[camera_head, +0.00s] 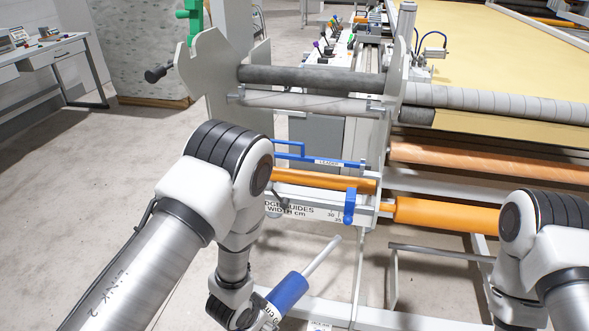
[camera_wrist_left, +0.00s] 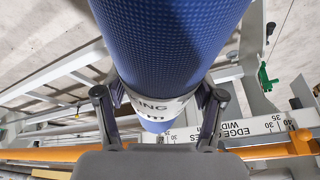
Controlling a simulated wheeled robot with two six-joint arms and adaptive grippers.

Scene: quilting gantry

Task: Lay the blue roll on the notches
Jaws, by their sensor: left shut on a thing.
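The blue roll (camera_head: 288,292) is at the bottom centre of the head view, tilted, with a thin pale core end sticking out up and to the right. In the left wrist view, the blue roll (camera_wrist_left: 170,35) fills the top middle and wears a white printed band. My left gripper (camera_wrist_left: 158,100) is shut on the roll at this band, one finger on each side. In the head view the gripper is mostly hidden or cut off. A pale end plate (camera_head: 218,85) with a notched top edge stands above left, apart from the roll. My right gripper is out of view.
A dark grey roller (camera_head: 310,78) and a lighter bar (camera_head: 300,101) span the gantry. Below are a blue rail (camera_head: 320,161) marked LEADER, an orange bar (camera_head: 325,181) and a width scale (camera_head: 300,211). A desk (camera_head: 50,55) stands far left. The floor at left is clear.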

